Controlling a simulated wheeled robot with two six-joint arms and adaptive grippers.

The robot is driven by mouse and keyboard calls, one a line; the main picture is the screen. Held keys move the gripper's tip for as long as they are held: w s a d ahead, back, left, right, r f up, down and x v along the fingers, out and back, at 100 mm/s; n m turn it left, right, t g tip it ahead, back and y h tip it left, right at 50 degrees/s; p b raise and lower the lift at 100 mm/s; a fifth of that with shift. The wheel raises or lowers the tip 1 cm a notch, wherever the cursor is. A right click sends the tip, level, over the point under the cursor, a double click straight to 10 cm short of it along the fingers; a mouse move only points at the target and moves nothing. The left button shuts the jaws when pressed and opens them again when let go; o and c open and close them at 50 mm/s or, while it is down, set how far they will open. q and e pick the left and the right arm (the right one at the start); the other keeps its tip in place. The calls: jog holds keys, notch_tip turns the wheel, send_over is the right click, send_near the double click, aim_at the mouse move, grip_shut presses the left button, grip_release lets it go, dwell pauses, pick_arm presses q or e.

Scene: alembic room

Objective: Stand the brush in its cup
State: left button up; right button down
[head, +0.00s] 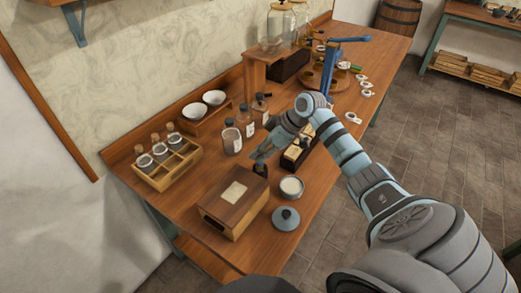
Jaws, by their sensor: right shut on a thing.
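My right gripper (262,155) reaches in from the right over the table and is shut on a small thin thing, which looks like the brush; the fingers mostly hide it. Directly below the fingertips is a small dark shape (261,170), which looks like the cup, beside the wooden box. I cannot tell where brush and cup meet, or whether the brush stands inside. My left gripper is not in view.
The wooden box (222,215) with a pale label is just left. An open white jar (291,188) and a round grey lid (286,217) are at right. Behind are labelled bottles (232,139), a vial rack (155,178) and two white bowls (196,110).

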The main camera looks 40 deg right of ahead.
jog(key=c, duration=1.3)
grip_release()
jog(key=shift+c, duration=0.2)
jog(key=shift+o, duration=0.6)
jog(key=o, duration=0.4)
jog(key=shift+c, duration=0.2)
jog(key=shift+r, duration=0.1)
jog(key=p+v, duration=0.8)
